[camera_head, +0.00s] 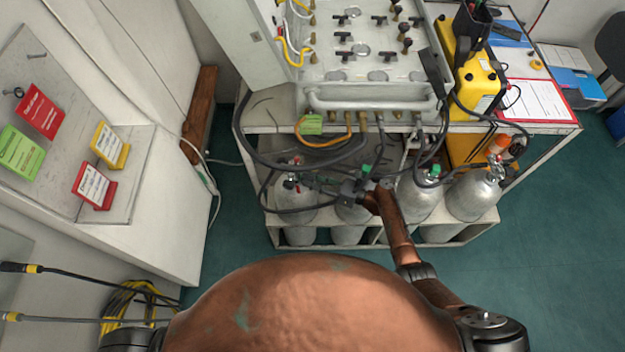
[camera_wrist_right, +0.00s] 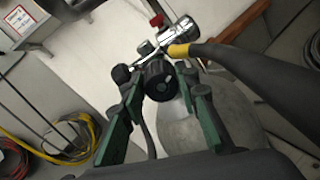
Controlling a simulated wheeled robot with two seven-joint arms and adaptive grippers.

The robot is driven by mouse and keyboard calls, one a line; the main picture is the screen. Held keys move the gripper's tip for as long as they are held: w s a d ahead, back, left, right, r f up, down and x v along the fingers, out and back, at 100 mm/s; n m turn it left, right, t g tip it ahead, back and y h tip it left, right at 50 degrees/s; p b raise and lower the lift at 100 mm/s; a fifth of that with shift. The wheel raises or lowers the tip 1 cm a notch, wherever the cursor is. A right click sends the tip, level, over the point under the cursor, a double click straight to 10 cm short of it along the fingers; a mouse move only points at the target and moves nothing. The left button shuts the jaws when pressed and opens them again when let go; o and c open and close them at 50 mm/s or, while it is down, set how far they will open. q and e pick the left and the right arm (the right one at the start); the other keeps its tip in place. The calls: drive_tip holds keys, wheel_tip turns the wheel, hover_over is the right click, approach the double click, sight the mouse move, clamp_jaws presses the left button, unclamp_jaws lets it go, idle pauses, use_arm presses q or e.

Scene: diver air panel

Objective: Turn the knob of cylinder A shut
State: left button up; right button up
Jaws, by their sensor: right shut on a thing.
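The leftmost silver cylinder (camera_head: 297,213) stands in the lower rack, and I take it as cylinder A; no letter on it is readable. Its chrome valve (camera_wrist_right: 170,40) carries a small red part on top and a hose with a yellow collar. The black round knob (camera_wrist_right: 160,80) faces my right wrist camera. My right gripper (camera_head: 318,184) reaches in from the right at valve height. In the wrist view, its green-padded fingers lie on both sides of the knob, shut on it. Much of the knob is hidden in the head view. My left gripper is out of view.
Other cylinders (camera_head: 470,200) stand to the right in the white rack (camera_head: 475,233). Dark hoses (camera_head: 262,165) loop close around the valves. The air panel (camera_head: 372,62) stands above. A clipboard (camera_head: 535,100) lies at right. Green floor (camera_head: 540,225) is clear at right.

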drive_tip(key=shift+m+p, duration=0.3)
drive_tip(key=shift+m, duration=0.5)
drive_tip(key=shift+f, duration=0.1)
drive_tip(key=o, duration=1.2)
drive_tip(key=shift+c, duration=0.2)
drive_tip(key=v, duration=1.2)
drive_tip(key=shift+s, duration=0.1)
